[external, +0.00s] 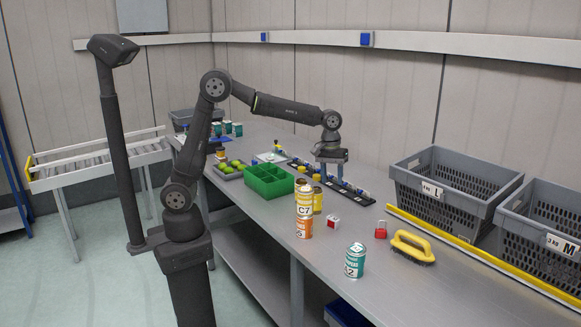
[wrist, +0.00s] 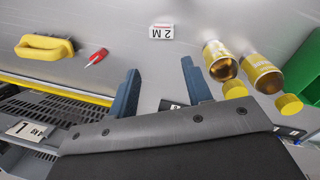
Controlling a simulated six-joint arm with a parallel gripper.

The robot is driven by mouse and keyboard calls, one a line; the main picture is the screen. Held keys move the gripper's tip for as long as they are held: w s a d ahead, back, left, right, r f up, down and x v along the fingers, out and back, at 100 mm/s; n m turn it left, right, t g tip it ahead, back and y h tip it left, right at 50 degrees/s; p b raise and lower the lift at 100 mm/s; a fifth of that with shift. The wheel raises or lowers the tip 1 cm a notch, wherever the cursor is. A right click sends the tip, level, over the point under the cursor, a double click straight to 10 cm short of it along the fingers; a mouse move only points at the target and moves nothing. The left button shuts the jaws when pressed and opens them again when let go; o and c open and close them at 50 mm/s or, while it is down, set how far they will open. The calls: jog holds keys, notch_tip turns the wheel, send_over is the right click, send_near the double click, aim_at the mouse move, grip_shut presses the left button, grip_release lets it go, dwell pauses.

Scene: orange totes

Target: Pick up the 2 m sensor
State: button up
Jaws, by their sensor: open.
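The 2 m sensor is a small white and red block (external: 333,222) on the bench, right of the stacked cans. In the wrist view the block (wrist: 162,31) lies near the top, with "2 M" on its white face. My gripper (external: 331,172) hangs above the black strip at the back of the bench, beyond the block. In the wrist view my gripper (wrist: 160,88) has its two blue-grey fingers spread, with nothing held between them. The block lies past the fingertips, clear of both.
A teal can (external: 355,260) is nearer the front edge. A green divided bin (external: 269,181) and grey crates (external: 455,190) flank the area.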

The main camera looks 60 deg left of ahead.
jog(key=a+n+h, duration=0.1)
jog(key=a+n, duration=0.1)
jog(key=n, duration=0.4)
jog(key=n+h, duration=0.2)
jog(key=n, duration=0.7)
send_near(334, 218)
jog(key=shift+t, duration=0.4)
jog(key=x, duration=1)
jog(key=shift+s+d+f, duration=0.2)
jog(key=shift+s+f, duration=0.05)
jog(key=shift+s, duration=0.15)
grip_shut()
